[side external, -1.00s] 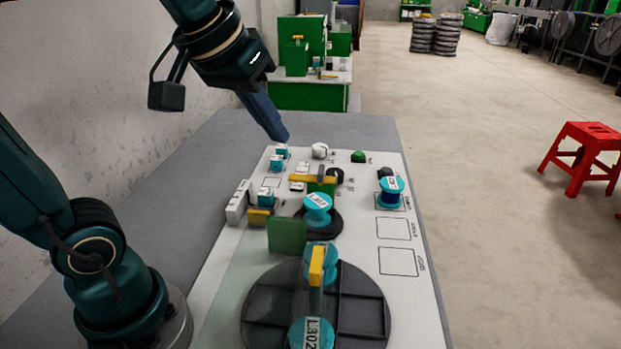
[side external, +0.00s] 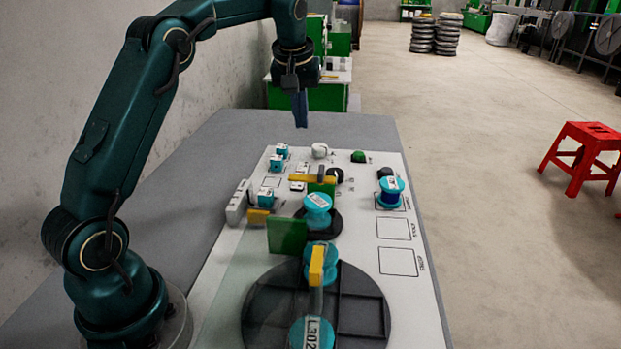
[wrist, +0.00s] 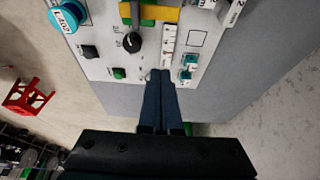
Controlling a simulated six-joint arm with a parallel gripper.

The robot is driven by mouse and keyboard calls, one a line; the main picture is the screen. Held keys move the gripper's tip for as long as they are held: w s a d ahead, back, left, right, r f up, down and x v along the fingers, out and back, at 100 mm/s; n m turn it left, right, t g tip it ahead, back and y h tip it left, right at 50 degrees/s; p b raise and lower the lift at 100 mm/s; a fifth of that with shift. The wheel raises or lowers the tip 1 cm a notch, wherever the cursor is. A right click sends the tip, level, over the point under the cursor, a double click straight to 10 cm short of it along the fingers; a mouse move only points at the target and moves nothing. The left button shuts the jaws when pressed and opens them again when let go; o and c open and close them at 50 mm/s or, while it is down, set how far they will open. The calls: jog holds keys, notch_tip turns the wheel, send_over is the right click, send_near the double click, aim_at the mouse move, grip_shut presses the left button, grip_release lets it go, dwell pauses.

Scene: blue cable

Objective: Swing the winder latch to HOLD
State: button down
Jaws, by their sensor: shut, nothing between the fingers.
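A yellow bar (side external: 312,180), which looks like the winder latch, lies crosswise on a green block at the far part of the white board, behind a teal spool (side external: 317,202) on a black disc. In the wrist view the yellow bar (wrist: 160,14) shows at the top edge, partly cut off. I cannot read its HOLD marking. My gripper (side external: 301,126) points down above the far end of the board, beyond the bar and apart from it. In the wrist view my gripper (wrist: 161,73) has its fingers together, empty, near the board's far edge.
A black knob (wrist: 132,42) and a green button (wrist: 119,73) sit near the fingers. A white knob (side external: 320,150) stands at the far edge. A green plate (side external: 287,236) and a large dark turntable (side external: 362,305) with spools are nearer. Grey table (side external: 235,130) is clear at left.

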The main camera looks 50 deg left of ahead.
jog(key=shift+s+a+f, duration=0.15)
jog(key=shift+a+f, duration=0.15)
jog(key=shift+f, duration=0.3)
jog(key=x, duration=1)
jog(key=shift+s+d+f, duration=0.1)
jog(key=shift+s, duration=0.1)
jog(key=shift+s+d, duration=1.35)
